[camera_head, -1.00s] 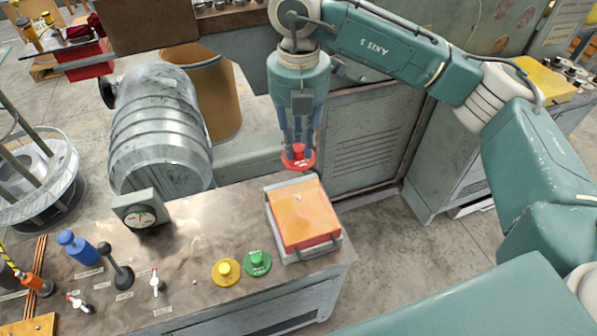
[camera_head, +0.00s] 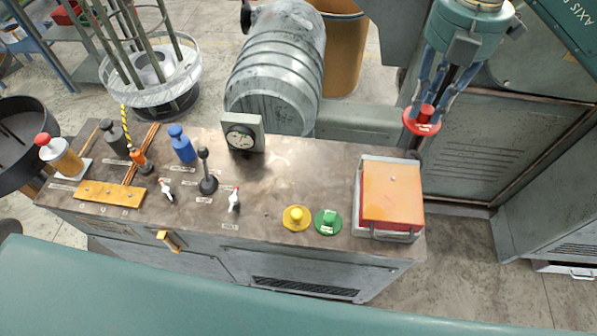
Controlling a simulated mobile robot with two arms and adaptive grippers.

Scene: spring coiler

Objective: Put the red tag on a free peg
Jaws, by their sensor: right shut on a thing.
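The red tag (camera_head: 422,125), a round disc with a raised knob, is at the upper right. My right gripper (camera_head: 426,107) points down and is shut on the knob, holding the tag in the air beyond the back right corner of the bench. A yellow disc (camera_head: 296,218) and a green disc (camera_head: 328,222), each with a knob, sit side by side near the bench's front edge. I cannot tell whether pegs are under them, and I cannot clearly make out a free peg. My left gripper is not in view.
A grey ribbed drum (camera_head: 277,70) stands behind. The bench's middle is clear.

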